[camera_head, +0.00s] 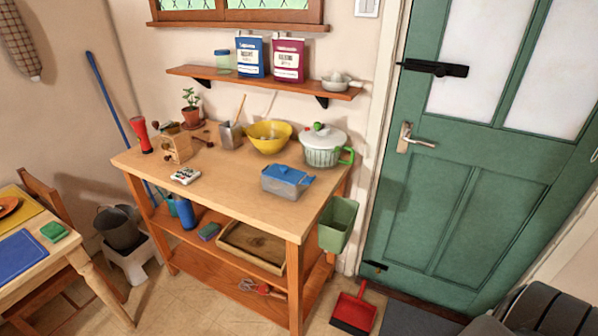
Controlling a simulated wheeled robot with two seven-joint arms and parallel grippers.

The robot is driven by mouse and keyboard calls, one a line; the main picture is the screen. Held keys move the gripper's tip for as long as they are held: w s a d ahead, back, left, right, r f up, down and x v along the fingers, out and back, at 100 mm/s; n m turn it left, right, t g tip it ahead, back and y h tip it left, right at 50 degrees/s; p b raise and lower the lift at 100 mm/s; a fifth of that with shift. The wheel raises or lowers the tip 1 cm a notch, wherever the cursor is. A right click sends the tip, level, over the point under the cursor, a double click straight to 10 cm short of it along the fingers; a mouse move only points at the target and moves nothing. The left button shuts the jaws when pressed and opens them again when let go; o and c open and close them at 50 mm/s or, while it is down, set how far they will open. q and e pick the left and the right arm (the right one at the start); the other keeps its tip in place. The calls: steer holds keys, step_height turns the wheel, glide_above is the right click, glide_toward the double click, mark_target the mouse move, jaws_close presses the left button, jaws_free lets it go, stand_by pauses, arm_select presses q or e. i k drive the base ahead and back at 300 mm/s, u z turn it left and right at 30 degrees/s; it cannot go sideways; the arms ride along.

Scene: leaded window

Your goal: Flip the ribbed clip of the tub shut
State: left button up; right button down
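The tub (284,190) is a grey box with a blue lid (287,174). It stands near the front right of the wooden workbench. A small blue part sticks out at the lid's right end, and it may be the clip. The ribs and the clip's exact position are too small to make out. Neither of my grippers is in view, and nothing is touching the tub.
A white pot with a green handle (323,150) and a yellow bowl (269,136) stand behind the tub. A patterned white object (186,175) lies to its left. A green bin (338,224) hangs at the bench's right end. Bare benchtop (235,180) lies left of the tub.

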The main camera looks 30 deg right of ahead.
mark_target(308, 181)
steer(key=z, duration=0.3)
steer(key=i, duration=0.5)
steer(key=z, duration=0.5)
